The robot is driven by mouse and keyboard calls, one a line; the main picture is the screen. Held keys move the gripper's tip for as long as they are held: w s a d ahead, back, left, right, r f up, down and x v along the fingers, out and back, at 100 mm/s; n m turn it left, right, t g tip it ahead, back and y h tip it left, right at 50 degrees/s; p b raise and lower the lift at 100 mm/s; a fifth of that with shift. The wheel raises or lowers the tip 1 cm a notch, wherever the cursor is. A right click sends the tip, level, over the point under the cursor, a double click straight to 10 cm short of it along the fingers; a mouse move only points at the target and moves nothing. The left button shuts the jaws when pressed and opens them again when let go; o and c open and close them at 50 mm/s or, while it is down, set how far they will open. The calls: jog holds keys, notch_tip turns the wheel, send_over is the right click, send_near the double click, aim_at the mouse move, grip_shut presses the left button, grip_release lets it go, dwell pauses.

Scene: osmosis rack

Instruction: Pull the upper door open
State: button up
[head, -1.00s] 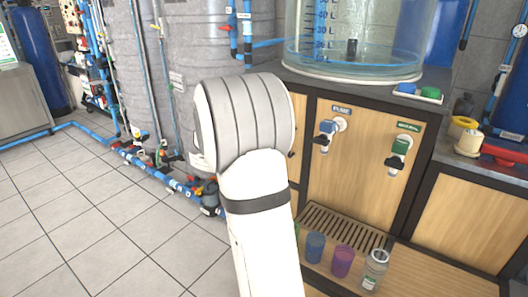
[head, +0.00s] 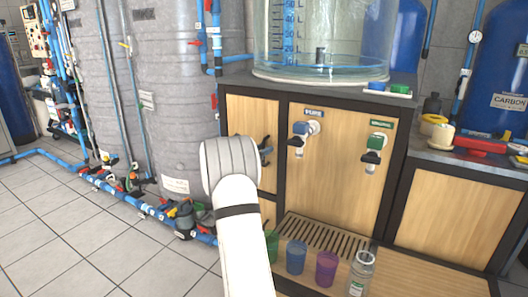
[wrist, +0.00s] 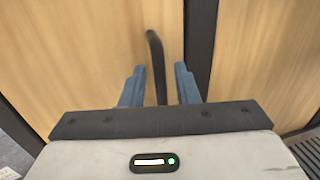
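The upper door (head: 248,115) is a light wood panel in a dark frame, left of the tap panel, and looks closed. It also fills much of the wrist view (wrist: 80,55). Its dark upright bar handle (wrist: 153,43) stands between the two blue fingers of my gripper (wrist: 159,67). The gripper is open, with a gap showing on both sides of the handle. In the head view my arm's white wrist hides part of the door and most of the gripper.
Blue (head: 303,128) and green (head: 375,142) taps stick out from the panel (head: 335,175) right of the door. Several cups and a glass bottle (head: 361,272) stand below by the drip grate (head: 318,232). Blue floor pipes run at left. A clear tank (head: 320,45) stands above.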

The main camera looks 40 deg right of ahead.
jog(key=shift+d, duration=0.25)
grip_shut()
dwell(0.4)
